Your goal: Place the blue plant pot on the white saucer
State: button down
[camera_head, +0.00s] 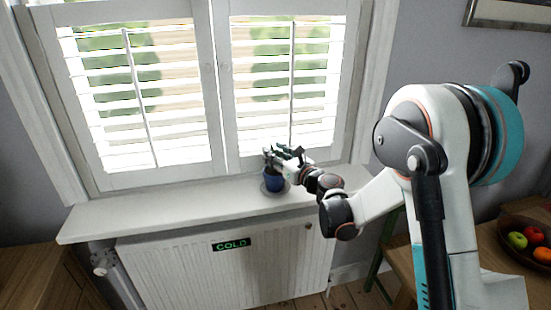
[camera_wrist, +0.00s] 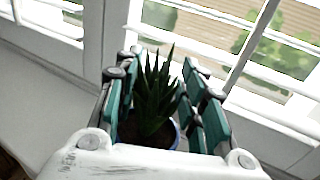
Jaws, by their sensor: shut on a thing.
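The blue plant pot (camera_head: 273,183) is at the window sill, upright, with a spiky green plant in it. My gripper (camera_head: 281,160) is shut on the pot, coming in from the right. In the wrist view the plant (camera_wrist: 155,95) stands between my fingers, and a little of the pot's blue rim (camera_wrist: 178,136) shows. The saucer (camera_head: 284,190) looks pale grey and lies on the sill directly below the pot. I cannot tell whether the pot's base touches it. The saucer is not visible in the wrist view.
The white sill (camera_head: 170,216) is clear to the left of the pot. Shuttered windows (camera_head: 215,90) stand close behind. A radiator (camera_head: 210,270) marked COLD is below. A fruit bowl (camera_head: 508,238) sits on a wooden table at the right.

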jog(key=shift+s, duration=0.1)
jog(key=c, duration=1)
grip_release()
jog(key=shift+f, duration=0.1)
jog(key=shift+c, duration=0.2)
